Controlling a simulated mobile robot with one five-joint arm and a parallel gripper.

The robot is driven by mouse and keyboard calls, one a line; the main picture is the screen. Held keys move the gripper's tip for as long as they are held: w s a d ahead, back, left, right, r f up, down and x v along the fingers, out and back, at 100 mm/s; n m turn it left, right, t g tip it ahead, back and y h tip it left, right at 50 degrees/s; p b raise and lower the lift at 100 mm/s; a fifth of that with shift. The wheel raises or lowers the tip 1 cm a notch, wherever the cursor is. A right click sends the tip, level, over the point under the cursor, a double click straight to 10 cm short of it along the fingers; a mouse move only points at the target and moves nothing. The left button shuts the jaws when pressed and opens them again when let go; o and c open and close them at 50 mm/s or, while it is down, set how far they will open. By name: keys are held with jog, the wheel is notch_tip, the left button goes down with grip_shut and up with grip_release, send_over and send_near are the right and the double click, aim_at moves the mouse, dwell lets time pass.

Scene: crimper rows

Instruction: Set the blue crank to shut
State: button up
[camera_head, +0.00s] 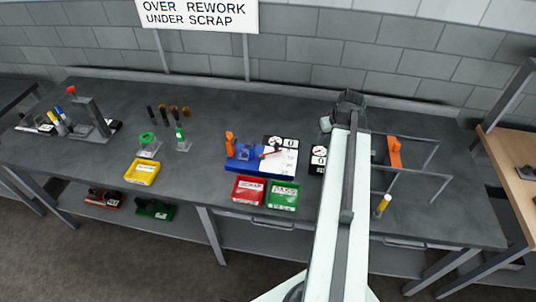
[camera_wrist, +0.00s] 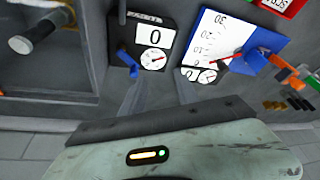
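The blue crank (camera_wrist: 128,63) shows in the wrist view on the left side of a black box (camera_wrist: 153,30). The box carries a white counter reading 0 and a round dial with a red needle. The crank's blue arm is slanted. In the head view the box (camera_head: 318,168) stands just left of my arm; the crank is not visible there. My gripper (camera_wrist: 160,88) shows in the wrist view as two grey fingers spread apart, nothing between them, apart from the crank. In the head view its end (camera_head: 350,100) is over the back of the bench.
A blue base with a white scale card (camera_head: 278,160) and another dial stands left of the box. Red (camera_head: 248,189) and green (camera_head: 283,196) trays sit in front. A grey rail frame, an orange handle (camera_head: 394,152) and a yellow-tipped bar (camera_head: 382,206) are to the right.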

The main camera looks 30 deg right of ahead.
jog(key=w+a+f+g+b, duration=0.1)
jog(key=w+a+f+b, duration=0.1)
jog(key=a, duration=0.9)
jog(key=w+a+f+n+g+y+b, duration=0.1)
jog(key=w+a+f+b, duration=0.1)
jog(key=a, duration=0.9)
jog(key=shift+w+f+n, duration=0.3)
jog(key=shift+w+f, duration=0.5)
jog(key=shift+w, duration=0.25)
